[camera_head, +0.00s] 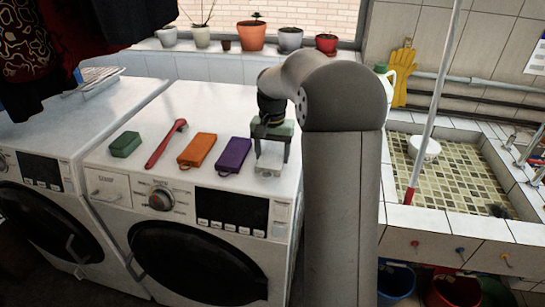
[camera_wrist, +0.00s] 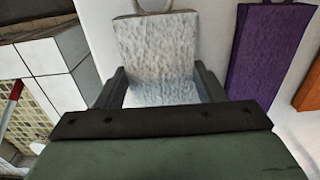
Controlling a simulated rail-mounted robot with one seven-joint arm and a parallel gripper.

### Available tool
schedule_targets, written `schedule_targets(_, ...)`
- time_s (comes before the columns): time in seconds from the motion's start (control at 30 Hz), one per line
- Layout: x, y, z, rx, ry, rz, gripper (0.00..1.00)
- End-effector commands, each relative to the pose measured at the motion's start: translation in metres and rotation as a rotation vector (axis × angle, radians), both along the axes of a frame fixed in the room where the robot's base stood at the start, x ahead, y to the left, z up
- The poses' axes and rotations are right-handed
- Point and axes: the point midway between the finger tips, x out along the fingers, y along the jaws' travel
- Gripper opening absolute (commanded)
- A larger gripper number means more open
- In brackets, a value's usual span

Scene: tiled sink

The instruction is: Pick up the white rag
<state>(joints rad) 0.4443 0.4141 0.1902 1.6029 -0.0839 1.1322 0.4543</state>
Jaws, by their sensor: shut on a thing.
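The white rag (camera_wrist: 157,48) is a pale, textured flat block with a loop at one end, seen large in the wrist view. It also shows at the right side of the washing machine top in the head view (camera_head: 268,161). My gripper (camera_wrist: 161,92) has one finger on each side of the rag and is shut on it. In the head view my gripper (camera_head: 271,155) points down at the rag. Whether the rag touches the machine top or is slightly above it, I cannot tell.
A purple rag (camera_head: 232,156) lies just left of the white one. A tiled sink (camera_head: 455,175) with a leaning pole is to the right.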

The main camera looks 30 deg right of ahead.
Motion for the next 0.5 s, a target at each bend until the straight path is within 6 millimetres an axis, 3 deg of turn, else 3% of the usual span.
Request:
schedule_targets(0.17,-0.011,-0.005,0.030,-0.003,-0.004,-0.002,0.40)
schedule_targets(0.37,-0.048,-0.018,0.076,-0.004,-0.006,-0.003,0.40)
schedule_targets(0.5,-0.082,-0.030,0.091,-0.002,-0.004,-0.004,0.40)
